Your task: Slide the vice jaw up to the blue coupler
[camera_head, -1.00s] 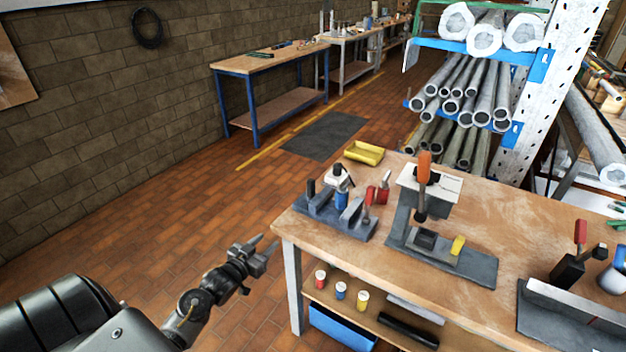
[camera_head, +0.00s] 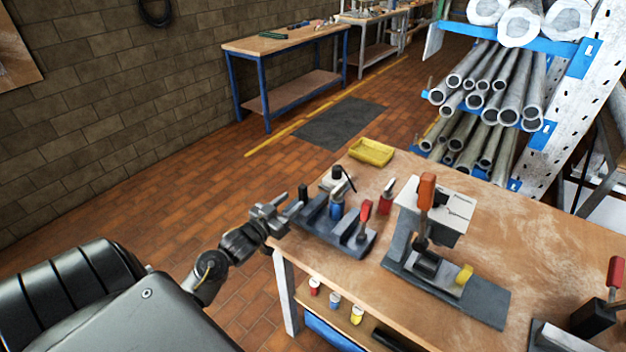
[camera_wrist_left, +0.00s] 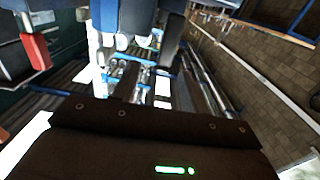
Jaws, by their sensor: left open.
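The grey vice (camera_head: 335,232) lies along the left edge of the workbench in the head view. The blue coupler (camera_head: 337,211) stands upright in its middle. A grey jaw block (camera_head: 314,208) with a dark upright post (camera_head: 303,192) is at the vice's left end, apart from the coupler. A red-handled lever (camera_head: 364,212) stands at the other end. My left gripper (camera_head: 281,205) is open, just left of the post and jaw block; whether it touches them I cannot tell. My right gripper is not in view.
A press with a red-orange handle (camera_head: 426,190) stands right of the vice. A yellow tray (camera_head: 371,152) sits at the bench's back corner. A pipe rack (camera_head: 560,110) rises behind the bench. Floor is open to the left.

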